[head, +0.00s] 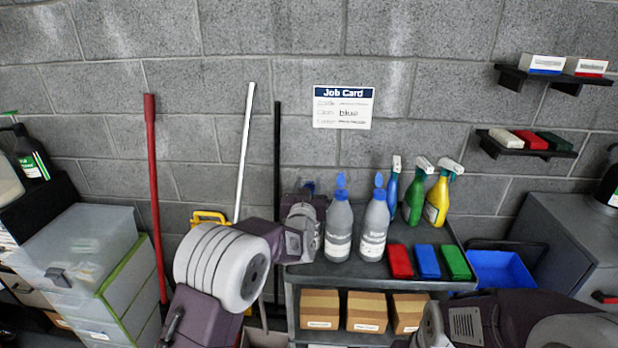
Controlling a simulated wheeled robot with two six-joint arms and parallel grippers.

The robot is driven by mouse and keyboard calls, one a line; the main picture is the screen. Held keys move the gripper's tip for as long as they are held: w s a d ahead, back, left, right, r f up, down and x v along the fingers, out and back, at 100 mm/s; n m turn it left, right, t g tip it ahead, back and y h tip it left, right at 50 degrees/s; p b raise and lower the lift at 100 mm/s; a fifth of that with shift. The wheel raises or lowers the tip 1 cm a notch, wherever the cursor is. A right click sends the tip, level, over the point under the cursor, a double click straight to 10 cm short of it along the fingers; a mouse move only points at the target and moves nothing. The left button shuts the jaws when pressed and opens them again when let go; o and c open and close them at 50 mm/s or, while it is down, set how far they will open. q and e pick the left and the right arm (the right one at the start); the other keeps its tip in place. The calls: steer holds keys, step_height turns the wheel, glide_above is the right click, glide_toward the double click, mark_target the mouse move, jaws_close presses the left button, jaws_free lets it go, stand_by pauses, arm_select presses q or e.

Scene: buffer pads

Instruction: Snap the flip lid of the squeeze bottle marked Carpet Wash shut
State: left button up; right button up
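Two grey squeeze bottles with blue tops stand upright on the cart's top shelf, a left one (339,228) and a right one (375,228). Each blue top has a piece standing up, which looks like a raised flip lid. Their white labels are too small to read, so I cannot tell which is Carpet Wash. My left gripper (304,228) is at the cart's left edge, just left of the left bottle. A bit of blue (308,187) shows behind it, mostly hidden. Its fingers are not clear. My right gripper (432,328) is low in front of the cart, its fingers unclear.
Blue, green (415,195) and yellow (438,198) spray bottles stand behind. Red (399,262), blue (427,262) and green (455,262) pads lie at the cart's right front. Cardboard boxes (367,311) fill the lower shelf. A job card (343,107) hangs on the wall.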

arm_select(q)
steer(key=shift+w, duration=1)
jaws_close()
steer(key=shift+f, duration=0.15)
steer(key=t+b, duration=0.1)
steer(key=b, duration=0.4)
steer(key=f+t+b, duration=0.1)
steer(key=b, duration=0.3)
steer(key=shift+s+f+b, duration=0.2)
steer(key=shift+s+b, duration=0.1)
steer(key=shift+b, duration=0.05)
steer(key=shift+r+t+b, duration=0.25)
steer(key=shift+t+b, duration=0.15)
steer(key=shift+r, duration=0.1)
